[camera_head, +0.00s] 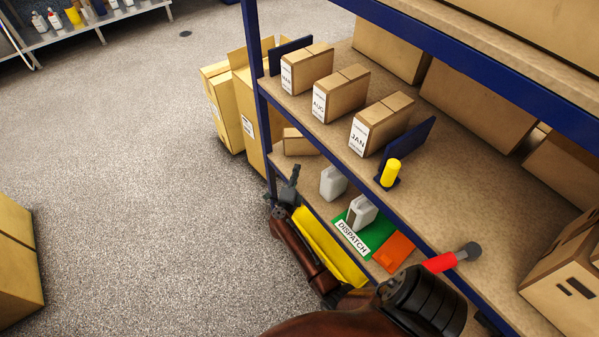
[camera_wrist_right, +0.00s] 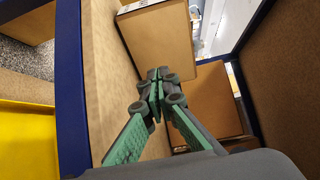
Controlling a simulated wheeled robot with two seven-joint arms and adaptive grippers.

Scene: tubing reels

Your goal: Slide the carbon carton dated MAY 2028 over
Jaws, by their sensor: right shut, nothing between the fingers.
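Three brown cartons with white date labels stand in a row on the upper shelf board in the head view. The middle label reads AUG (camera_head: 345,92) and the nearer one JAN (camera_head: 386,122). The farthest carton's label (camera_head: 287,77) seems to start with MA; I cannot read its rest or any year. My right gripper (camera_head: 291,188) is by the shelf front, below that row. In the wrist view my right gripper (camera_wrist_right: 156,90) is shut and empty. A plain carton face (camera_wrist_right: 158,38) and another carton (camera_wrist_right: 205,105) lie beyond its tips. My left gripper is out of view.
Dark blue dividers (camera_head: 291,54) (camera_head: 408,145) flank the row. A yellow-topped object (camera_head: 391,173) stands by the near divider. Below are a carton (camera_head: 299,143), white jugs (camera_head: 333,182) and a green DISPATCH mat (camera_head: 378,236). A blue post (camera_head: 254,60) stands at the left.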

